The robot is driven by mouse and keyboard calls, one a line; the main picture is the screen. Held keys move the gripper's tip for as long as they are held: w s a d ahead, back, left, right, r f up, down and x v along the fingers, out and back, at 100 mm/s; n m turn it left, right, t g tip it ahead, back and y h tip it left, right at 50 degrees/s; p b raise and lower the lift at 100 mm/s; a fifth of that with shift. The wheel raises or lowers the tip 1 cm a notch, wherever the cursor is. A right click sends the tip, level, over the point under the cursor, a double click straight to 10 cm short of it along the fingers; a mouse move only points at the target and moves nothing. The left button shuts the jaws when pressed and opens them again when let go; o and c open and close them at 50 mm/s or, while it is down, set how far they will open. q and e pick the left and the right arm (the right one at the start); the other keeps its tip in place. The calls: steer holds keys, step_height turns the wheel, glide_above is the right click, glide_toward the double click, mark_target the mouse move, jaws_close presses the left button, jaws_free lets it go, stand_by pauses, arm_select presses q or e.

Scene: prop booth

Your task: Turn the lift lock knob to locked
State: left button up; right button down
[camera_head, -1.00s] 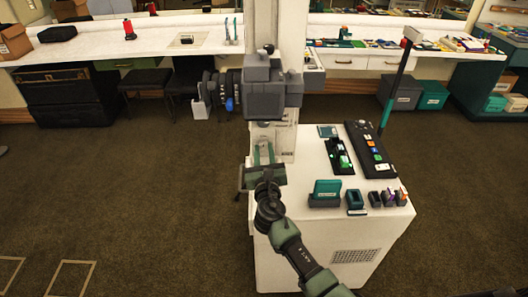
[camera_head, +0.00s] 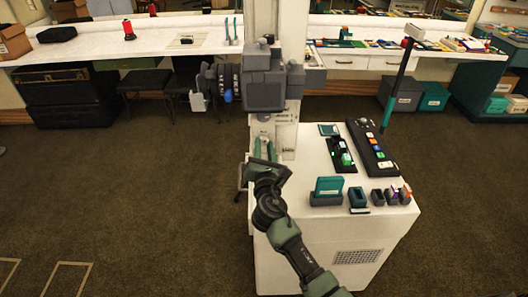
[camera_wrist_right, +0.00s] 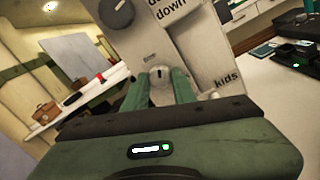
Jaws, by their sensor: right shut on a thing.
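The lift lock knob (camera_wrist_right: 158,76) is a small pale knob with a short dark mark, low on the white column in the right wrist view. My right gripper (camera_wrist_right: 158,88) is shut on it, one green finger on each side. The dark mark points roughly up in that view. In the head view my right gripper (camera_head: 264,149) reaches the foot of the white column (camera_head: 285,140). The knob is too small and covered to make out there. The label near the knob is too small to read. My left gripper is not in view.
A larger dark round knob (camera_wrist_right: 117,12) sits above on the same column. A dark grey head (camera_head: 265,88) juts from the column above my gripper. The white cabinet (camera_head: 335,240) right of my arm bears teal holders (camera_head: 327,190) and a button panel (camera_head: 372,150). Floor to the left is clear.

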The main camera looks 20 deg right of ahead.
steer(key=m+b, duration=0.2)
steer(key=m, duration=0.1)
steer(key=m+b, duration=0.1)
steer(key=m, duration=0.2)
steer(key=shift+a+f+m+b, duration=0.1)
steer(key=shift+f+m+b, duration=0.1)
steer(key=shift+m+b, duration=0.2)
steer(key=m+b, duration=0.2)
steer(key=m, duration=0.3)
steer(key=shift+h+b, duration=0.3)
steer(key=shift+b, duration=0.05)
steer(key=shift+r+m, duration=0.1)
steer(key=shift+m, duration=0.2)
steer(key=c, duration=1.1)
jaws_free()
steer(key=shift+c, duration=0.2)
steer(key=v, duration=0.7)
steer(key=shift+s+b, duration=0.4)
steer(key=shift+b, duration=0.05)
steer(key=shift+a, duration=0.1)
